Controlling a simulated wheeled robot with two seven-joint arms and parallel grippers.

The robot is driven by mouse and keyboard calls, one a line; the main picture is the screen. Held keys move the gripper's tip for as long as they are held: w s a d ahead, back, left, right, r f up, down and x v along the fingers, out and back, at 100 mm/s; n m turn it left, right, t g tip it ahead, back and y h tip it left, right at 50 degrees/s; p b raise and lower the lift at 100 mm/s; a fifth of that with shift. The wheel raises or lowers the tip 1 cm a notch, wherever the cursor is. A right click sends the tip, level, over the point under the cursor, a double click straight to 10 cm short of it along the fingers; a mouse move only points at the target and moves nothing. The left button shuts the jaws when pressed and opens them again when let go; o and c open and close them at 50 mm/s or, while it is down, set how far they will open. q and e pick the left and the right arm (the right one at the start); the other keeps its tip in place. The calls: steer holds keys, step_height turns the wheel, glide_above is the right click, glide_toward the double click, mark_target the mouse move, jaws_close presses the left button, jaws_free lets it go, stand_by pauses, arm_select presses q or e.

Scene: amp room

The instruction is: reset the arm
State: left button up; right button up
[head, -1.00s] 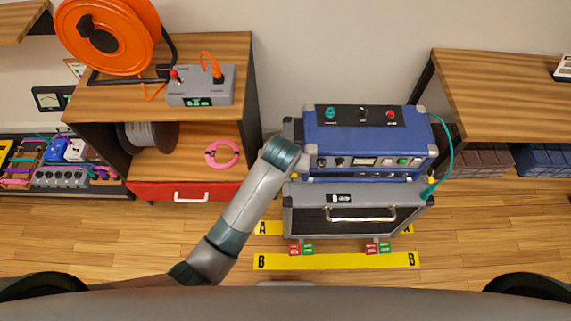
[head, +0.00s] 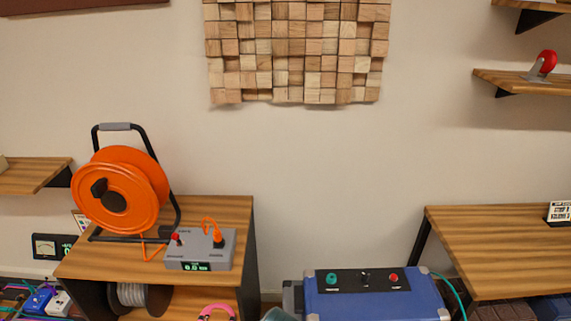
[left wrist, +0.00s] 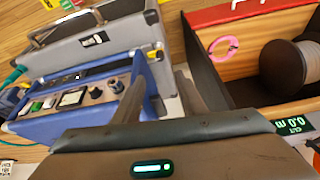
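My left gripper (left wrist: 162,88) shows in the left wrist view with its two dark fingers apart and nothing seen between them. It is over the gap between the blue amp unit (left wrist: 62,122) and the wooden shelf unit (left wrist: 262,82). I cannot tell whether a finger touches the amp. In the head view only a small teal piece of my arm (head: 279,314) shows at the bottom edge, left of the blue amp (head: 375,303); the gripper itself is out of that view. My right gripper is in neither view.
An orange cable reel (head: 122,188) and a grey meter box (head: 200,249) stand on the left wooden shelf. A wooden table (head: 500,245) is at the right. A wood-block panel (head: 295,50) hangs on the wall. A pink ring (left wrist: 224,47) lies in the shelf.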

arm_select(q)
steer(key=s+a+f+g+b, duration=0.1)
steer(key=s+a+f, duration=0.25)
steer(key=f, duration=0.65)
steer(key=s+a+f+m, duration=0.1)
steer(key=s+a+f, duration=0.3)
steer(key=f, duration=0.7)
steer(key=s+a+f+g+b, duration=0.15)
steer(key=s+f, duration=0.35)
steer(key=f, duration=0.5)
steer(key=s+a+f, duration=0.5)
steer(key=s, duration=0.5)
steer(key=s+a+f, duration=0.6)
steer(key=s, duration=0.5)
steer(key=s+a+f+g, duration=0.1)
steer(key=s+a+f, duration=0.4)
steer(key=s, duration=0.6)
steer(key=shift+s+a+f+y+b, duration=0.2)
steer(key=shift+a+f+y+b, duration=0.15)
steer(key=shift+f, duration=0.4)
steer(key=shift+w+d, duration=0.1)
